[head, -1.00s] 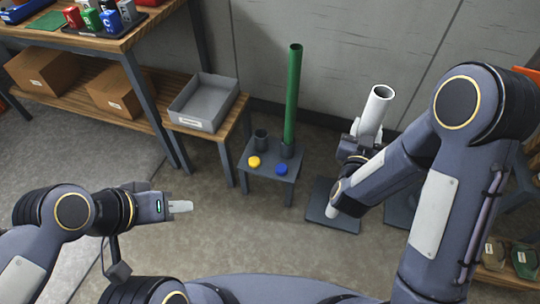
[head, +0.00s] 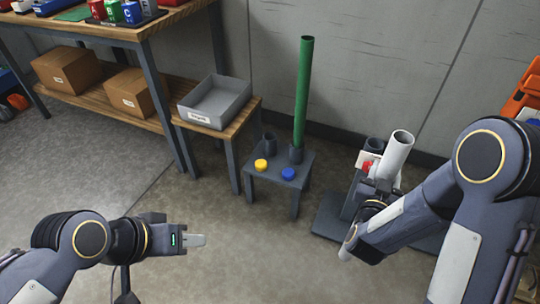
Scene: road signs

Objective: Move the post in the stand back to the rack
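The white post (head: 397,152) is tilted at the right, its lower end (head: 347,246) clear of the floor plate. My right gripper (head: 377,194) is shut around its middle, though my arm hides part of the grip. The dark stand (head: 349,193) with its wide base plate (head: 327,217) is just behind the post; its open tube top shows beside the post. The small grey rack (head: 278,178) holds an upright green post (head: 303,90) in one socket; its other socket (head: 268,143) is empty. My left gripper (head: 197,241) is empty at lower left, seen side-on.
A grey bin (head: 215,103) sits on a low wooden bench left of the rack. A workbench stands at upper left. The floor before the rack is clear.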

